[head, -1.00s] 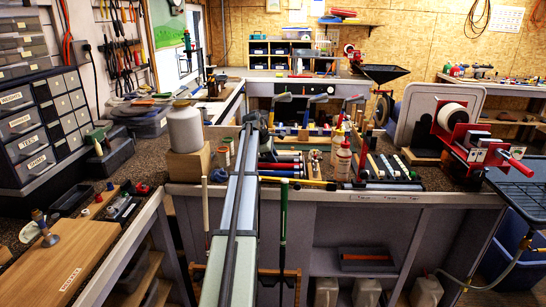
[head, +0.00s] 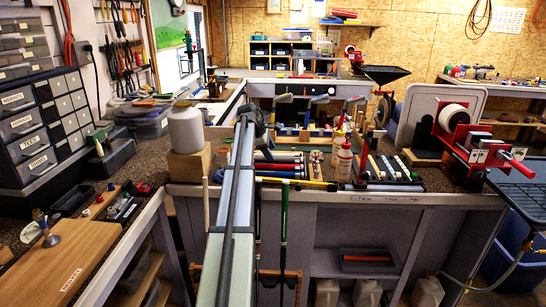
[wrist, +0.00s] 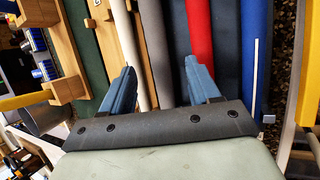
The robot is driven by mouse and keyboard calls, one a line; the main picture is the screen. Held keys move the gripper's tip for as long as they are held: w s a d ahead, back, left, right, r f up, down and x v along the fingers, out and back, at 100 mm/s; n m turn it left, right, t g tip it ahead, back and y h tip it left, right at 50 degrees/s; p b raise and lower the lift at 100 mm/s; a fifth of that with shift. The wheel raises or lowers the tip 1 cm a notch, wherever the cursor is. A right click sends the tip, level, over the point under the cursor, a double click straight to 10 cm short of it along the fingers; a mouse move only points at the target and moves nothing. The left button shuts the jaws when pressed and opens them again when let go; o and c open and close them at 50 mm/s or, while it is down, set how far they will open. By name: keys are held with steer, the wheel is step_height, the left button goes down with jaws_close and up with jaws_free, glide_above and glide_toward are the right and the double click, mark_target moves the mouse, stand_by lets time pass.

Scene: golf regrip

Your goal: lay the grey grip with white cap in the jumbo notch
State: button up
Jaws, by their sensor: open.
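In the wrist view my gripper (wrist: 157,88) is open, its two blue fingers apart above a row of grips lying side by side. A grey grip (wrist: 157,45) runs between the fingers, with a red grip (wrist: 200,35) to its right near the right finger. Nothing is visibly held. No white cap shows on the grey grip in the wrist view. In the head view the row of grips (head: 280,167) lies just right of my arm, and my arm hides the gripper. The notched rack (head: 385,170) stands to the right; its labels are too small to read, so I cannot tell the jumbo notch.
A white jar (head: 185,130) on a wooden block is left of my arm. A red clamp device (head: 470,135) is at the right. A yellow bar (head: 300,183) lies along the bench's front edge.

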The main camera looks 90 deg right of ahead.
steer(key=v, duration=0.9)
steer(key=shift+r, duration=0.1)
